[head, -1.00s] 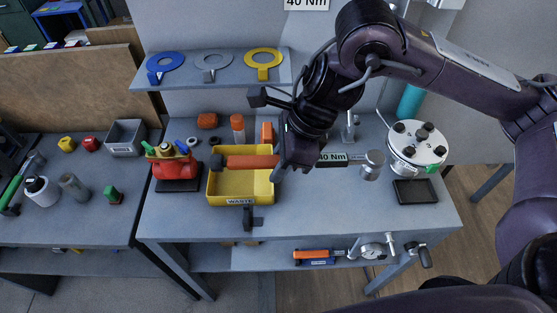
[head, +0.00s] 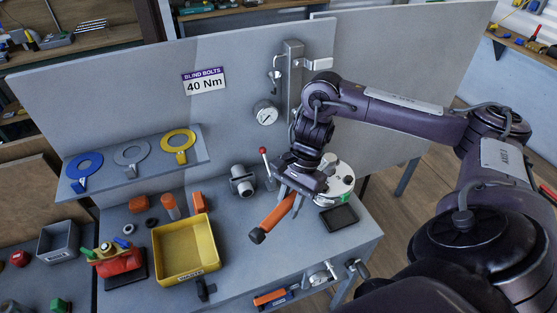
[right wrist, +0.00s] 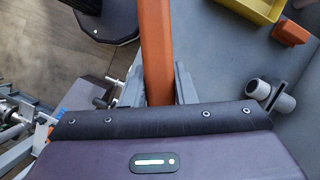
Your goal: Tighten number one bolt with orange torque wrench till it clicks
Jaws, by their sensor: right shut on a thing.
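My right gripper (head: 298,186) is shut on the orange torque wrench (head: 272,219). The wrench's orange handle slants down and left over the bench front, ending in a dark cap. In the right wrist view the orange handle (right wrist: 156,45) runs up between the two fingers of the gripper (right wrist: 158,88). The wrench's head is hidden behind the gripper. The white round flange (head: 345,184) stands just right of and behind the gripper, partly covered by it. Its bolts are mostly hidden, and I cannot make out number one. My left gripper is not in view.
A yellow waste bin (head: 212,258) stands left of the wrench. A grey metal fitting (head: 242,181) and a red-knobbed lever (head: 265,155) stand behind it. A black tray (head: 338,218) lies before the flange. A gauge (head: 265,113) and a 40 Nm sign (head: 204,82) are on the back panel.

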